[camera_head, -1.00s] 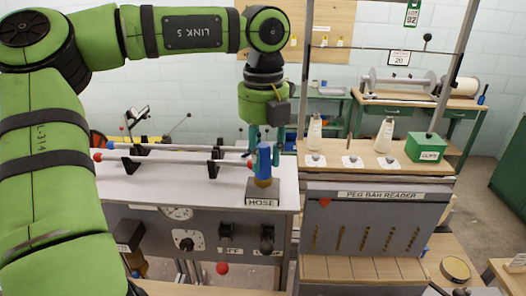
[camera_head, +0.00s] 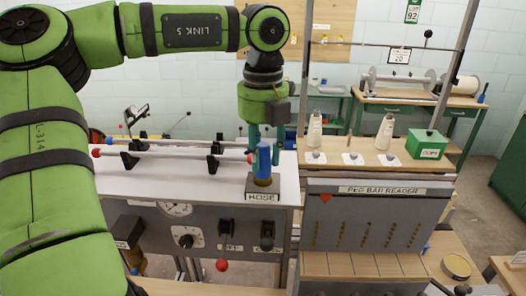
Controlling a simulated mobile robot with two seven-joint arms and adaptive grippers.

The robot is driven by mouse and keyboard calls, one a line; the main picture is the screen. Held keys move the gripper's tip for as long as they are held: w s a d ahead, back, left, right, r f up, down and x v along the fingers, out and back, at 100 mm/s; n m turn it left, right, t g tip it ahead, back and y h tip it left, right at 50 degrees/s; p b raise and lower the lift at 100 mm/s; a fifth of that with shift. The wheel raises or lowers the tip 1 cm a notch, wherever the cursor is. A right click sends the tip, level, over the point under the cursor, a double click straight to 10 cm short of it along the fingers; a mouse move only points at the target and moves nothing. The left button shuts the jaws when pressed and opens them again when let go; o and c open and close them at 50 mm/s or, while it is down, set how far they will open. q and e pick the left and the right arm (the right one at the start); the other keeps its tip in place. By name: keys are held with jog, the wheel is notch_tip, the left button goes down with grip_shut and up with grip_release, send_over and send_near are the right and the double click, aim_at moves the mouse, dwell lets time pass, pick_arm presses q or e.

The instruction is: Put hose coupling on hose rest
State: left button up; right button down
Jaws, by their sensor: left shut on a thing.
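The blue hose coupling (camera_head: 263,159) stands upright at the front right of the white bench top. Its lower end is at the grey hose rest (camera_head: 263,197), a small block labelled HOSE with a brownish collar on top. I cannot tell whether the coupling is fully seated there. My left gripper (camera_head: 264,148) points straight down from above, its teal fingers shut on the coupling and partly hidden behind it. My right gripper is not in view.
Clear bench top (camera_head: 150,188) lies left of the rest.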

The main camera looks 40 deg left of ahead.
pick_arm(q)
jog(key=o, duration=1.1)
jog(key=shift+c, duration=0.2)
notch_tip(320, 180, up, 12)
